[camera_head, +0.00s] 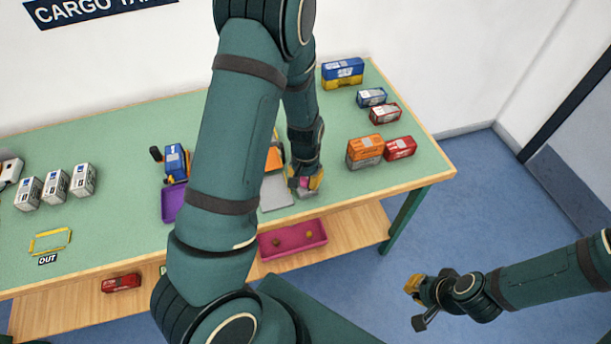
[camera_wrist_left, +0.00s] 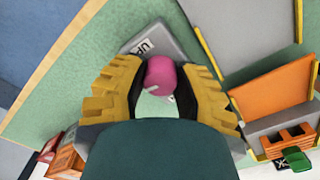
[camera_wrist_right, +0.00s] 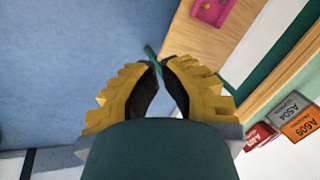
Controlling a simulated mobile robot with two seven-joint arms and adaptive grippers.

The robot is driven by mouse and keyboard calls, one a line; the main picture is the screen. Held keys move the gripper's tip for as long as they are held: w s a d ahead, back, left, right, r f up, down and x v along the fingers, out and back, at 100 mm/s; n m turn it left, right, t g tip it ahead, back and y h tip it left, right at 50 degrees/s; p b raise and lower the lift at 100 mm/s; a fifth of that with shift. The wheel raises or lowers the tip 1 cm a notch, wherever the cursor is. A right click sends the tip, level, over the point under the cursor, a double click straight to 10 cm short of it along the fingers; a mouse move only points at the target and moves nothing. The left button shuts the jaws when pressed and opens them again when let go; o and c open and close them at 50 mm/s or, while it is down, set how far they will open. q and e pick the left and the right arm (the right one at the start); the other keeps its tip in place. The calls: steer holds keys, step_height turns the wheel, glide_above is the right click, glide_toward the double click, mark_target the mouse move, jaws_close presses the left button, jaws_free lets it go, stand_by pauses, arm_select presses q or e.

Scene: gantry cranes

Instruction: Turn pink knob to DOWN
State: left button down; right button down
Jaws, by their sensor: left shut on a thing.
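The pink knob (camera_wrist_left: 161,76) sits on a grey box (camera_wrist_left: 158,42) with a white label, of which the letters "UP" show in the left wrist view. In the head view the knob (camera_head: 303,182) is partly covered by my gripper, near the table's front edge. My left gripper (camera_wrist_left: 163,85) points down over the box and is shut on the knob, one finger on each side. A pale mark shows on the knob's side. My right gripper (camera_head: 416,304) hangs over the blue floor right of the table. Its fingers (camera_wrist_right: 159,72) nearly meet at the tips with nothing between them.
A grey plate (camera_head: 277,191) and an orange piece (camera_wrist_left: 275,88) stand beside the knob's box. Orange (camera_head: 365,147) and red (camera_head: 400,148) containers are to the right on the green table (camera_head: 420,172). A pink tray (camera_head: 293,239) lies on the lower shelf.

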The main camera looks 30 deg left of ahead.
arm_select(q)
steer(key=n+p, duration=0.1)
steer(key=n, duration=0.3)
steer(key=shift+n, duration=0.3)
steer(key=n+p, duration=0.2)
steer(key=n, duration=0.3)
steer(key=n+p, duration=0.2)
steer(key=n, duration=0.3)
steer(key=shift+n+p, duration=0.4)
steer(key=n+p, duration=0.1)
steer(key=n, duration=0.3)
steer(key=shift+p, duration=0.3)
arm_select(e)
step_height(320, 180, up, 8)
steer(key=w, duration=0.2)
steer(key=shift+d+f+t, duration=0.15)
steer(key=shift+d+t, duration=0.1)
steer(key=shift+t, duration=0.05)
arm_select(q)
steer(key=shift+n, duration=0.3)
arm_select(e)
steer(key=shift+w, duration=0.1)
arm_select(q)
steer(key=c, duration=0.7)
jaws_free()
steer(key=shift+o, duration=0.2)
